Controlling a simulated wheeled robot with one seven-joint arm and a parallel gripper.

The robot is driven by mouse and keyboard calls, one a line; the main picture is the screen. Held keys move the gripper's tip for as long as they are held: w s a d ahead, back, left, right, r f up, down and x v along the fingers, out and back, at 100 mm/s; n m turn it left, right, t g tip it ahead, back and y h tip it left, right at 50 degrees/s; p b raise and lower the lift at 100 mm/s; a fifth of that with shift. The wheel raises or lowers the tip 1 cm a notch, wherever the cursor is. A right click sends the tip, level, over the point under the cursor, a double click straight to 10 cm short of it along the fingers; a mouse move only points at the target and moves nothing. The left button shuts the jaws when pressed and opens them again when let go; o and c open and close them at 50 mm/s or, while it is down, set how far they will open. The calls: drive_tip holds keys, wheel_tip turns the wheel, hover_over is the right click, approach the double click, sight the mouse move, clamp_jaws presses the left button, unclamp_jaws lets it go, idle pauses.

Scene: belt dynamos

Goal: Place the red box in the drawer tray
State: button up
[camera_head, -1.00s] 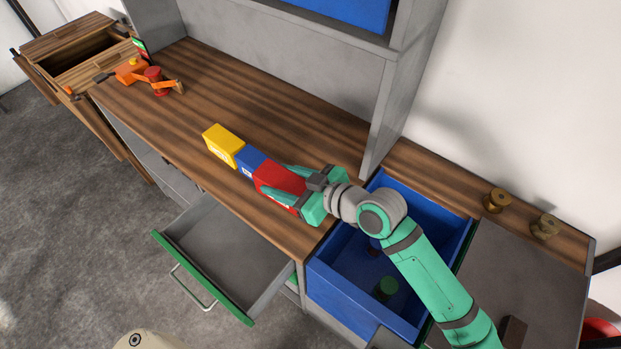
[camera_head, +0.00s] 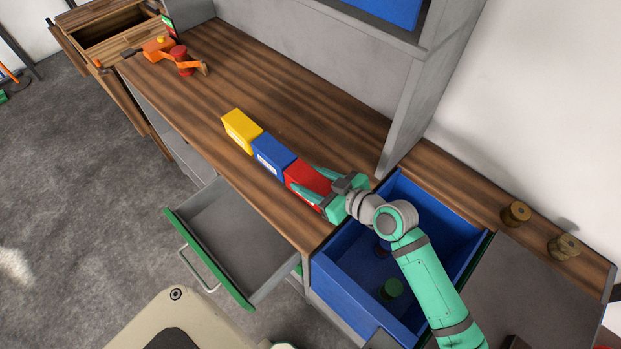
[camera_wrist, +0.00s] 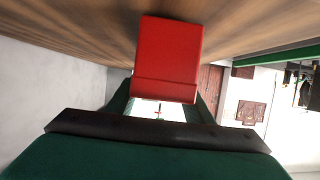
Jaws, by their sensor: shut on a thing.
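The red box (camera_head: 306,180) is at the right end of a row on the wooden worktop, beside the blue box (camera_head: 272,156) and the yellow box (camera_head: 241,131). My gripper (camera_head: 314,190) is shut on the red box, with fingers along its sides. The red box (camera_wrist: 167,55) also shows in the wrist view, between the fingers and close to the wooden surface. I cannot tell whether it is lifted. The drawer tray (camera_head: 243,225) is an open, empty grey drawer with a green front, below the worktop's front edge.
A blue bin (camera_head: 338,293) with a green item (camera_head: 391,288) in it stands right of the worktop, under my arm. A grey upright panel (camera_head: 410,105) rises behind the gripper. An orange toy-like arm (camera_head: 160,47) is at the far left. Two brass spools (camera_head: 516,214) stand at right.

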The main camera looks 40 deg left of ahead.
drive_tip(key=shift+s+a+f, duration=0.1)
drive_tip(key=shift+f, duration=0.05)
drive_tip(key=o, duration=1.5)
drive_tip(key=v, duration=1)
drive_tip(key=shift+d, duration=0.35)
